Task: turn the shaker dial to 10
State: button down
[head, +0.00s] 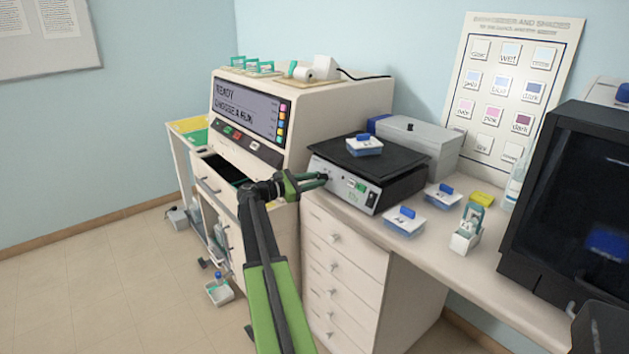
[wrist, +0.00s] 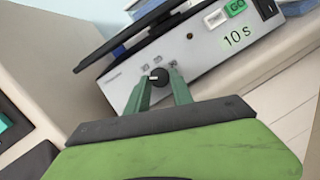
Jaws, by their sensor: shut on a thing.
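The shaker (head: 365,170) stands on the counter, with a black platform on top and a pale front panel. A small black dial (wrist: 158,77) with a white pointer mark is on that panel, with small markings around it that are too blurred to read. My gripper (wrist: 160,82) reaches the panel with its green fingers on either side of the dial, shut on it. In the head view my gripper (head: 318,180) is at the left part of the shaker's front, and the dial is hidden there. A green label (wrist: 232,37) beside it reads "10 s".
A green GO button (wrist: 236,7) is on the panel to the right. A blue-lidded box (head: 364,146) sits on the shaker's platform. More blue-lidded boxes (head: 404,222) stand on the counter to the right. A large staining machine (head: 290,120) stands at the left.

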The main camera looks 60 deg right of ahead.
jog(key=m, duration=0.1)
jog(key=m+y+p, duration=0.1)
jog(key=m, duration=0.1)
jog(key=m+g+p, duration=0.1)
jog(key=shift+w+d+r+m+y, duration=0.3)
jog(key=shift+w+r+m, duration=0.05)
jog(key=shift+m, duration=0.05)
jog(key=shift+m+g+y+p, duration=0.3)
jog(key=shift+m+y+p, duration=0.25)
jog(key=shift+m, duration=0.75)
jog(key=c, duration=1.1)
grip_release()
jog(key=shift+f, duration=0.15)
jog(key=shift+m, duration=0.3)
jog(key=p+v, duration=0.3)
jog(key=v, duration=1.4)
jog(key=shift+w+a, duration=0.1)
jog(key=shift+a, duration=0.05)
